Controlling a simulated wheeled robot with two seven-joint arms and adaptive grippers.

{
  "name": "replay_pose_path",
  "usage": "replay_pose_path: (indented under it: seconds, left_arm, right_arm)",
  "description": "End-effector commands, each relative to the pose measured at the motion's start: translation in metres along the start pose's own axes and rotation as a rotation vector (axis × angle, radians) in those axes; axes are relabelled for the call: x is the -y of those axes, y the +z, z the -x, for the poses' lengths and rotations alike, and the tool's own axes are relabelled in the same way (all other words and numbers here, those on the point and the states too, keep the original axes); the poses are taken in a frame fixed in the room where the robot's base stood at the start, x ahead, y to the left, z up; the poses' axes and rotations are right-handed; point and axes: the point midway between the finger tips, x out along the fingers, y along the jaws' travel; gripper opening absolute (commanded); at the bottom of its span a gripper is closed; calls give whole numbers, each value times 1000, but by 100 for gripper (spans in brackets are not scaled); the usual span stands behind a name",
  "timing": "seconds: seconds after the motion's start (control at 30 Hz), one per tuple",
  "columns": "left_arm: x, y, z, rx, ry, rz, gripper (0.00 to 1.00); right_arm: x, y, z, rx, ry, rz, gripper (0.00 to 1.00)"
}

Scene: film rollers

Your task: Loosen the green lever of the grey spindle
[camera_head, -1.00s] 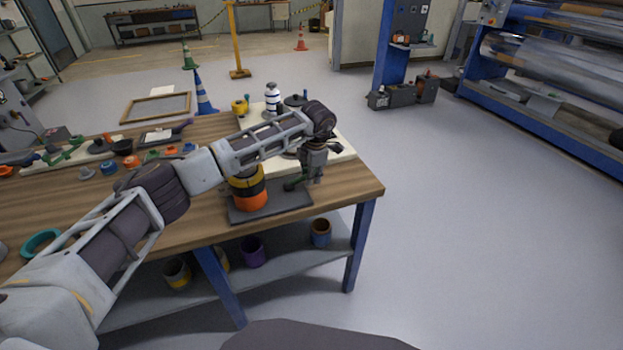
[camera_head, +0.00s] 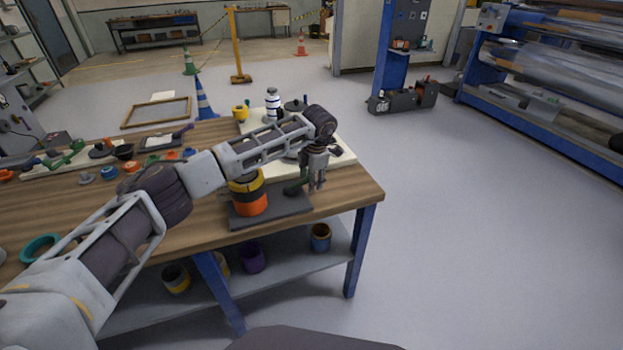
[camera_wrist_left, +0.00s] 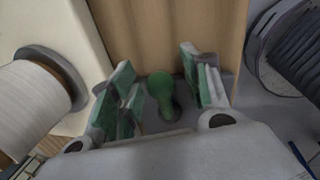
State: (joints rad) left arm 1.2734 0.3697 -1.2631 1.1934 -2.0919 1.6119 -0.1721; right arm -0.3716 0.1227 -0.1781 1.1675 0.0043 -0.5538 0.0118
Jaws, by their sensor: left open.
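The green lever (camera_head: 295,187) stands at the right side of the dark grey spindle base (camera_head: 285,212), near the table's right front corner. A stack of yellow, black and orange rolls (camera_head: 250,205) stands on that base and hides any post. My left gripper (camera_head: 317,186) points down beside the lever, open and empty. In the left wrist view, the lever's rounded green knob (camera_wrist_left: 161,88) lies between the spread green-padded fingers (camera_wrist_left: 157,70), with no clear contact visible. My right gripper is out of view.
A pale board (camera_head: 335,160) with a white bottle (camera_head: 272,103) lies behind my left arm. Small coloured parts and a teal ring (camera_head: 40,246) lie on the wooden table's left. Cups stand on the lower shelf (camera_head: 300,262).

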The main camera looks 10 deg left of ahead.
Motion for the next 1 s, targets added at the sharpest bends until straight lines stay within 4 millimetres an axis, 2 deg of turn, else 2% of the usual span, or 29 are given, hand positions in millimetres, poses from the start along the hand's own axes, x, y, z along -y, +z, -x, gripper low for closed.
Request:
replay_pose_path:
  seconds: [0.37, 0.57, 1.0]
  left_arm:
    - [0, 0, 8, 0, 0, 0, 47]
    - [-1, 0, 30, 0, 2, 0, 47]
    - [-1, 0, 94, 1, 2, 0, 47]
  right_arm:
    - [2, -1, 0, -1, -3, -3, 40]
    - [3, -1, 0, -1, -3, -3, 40]
    - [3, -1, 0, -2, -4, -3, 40]
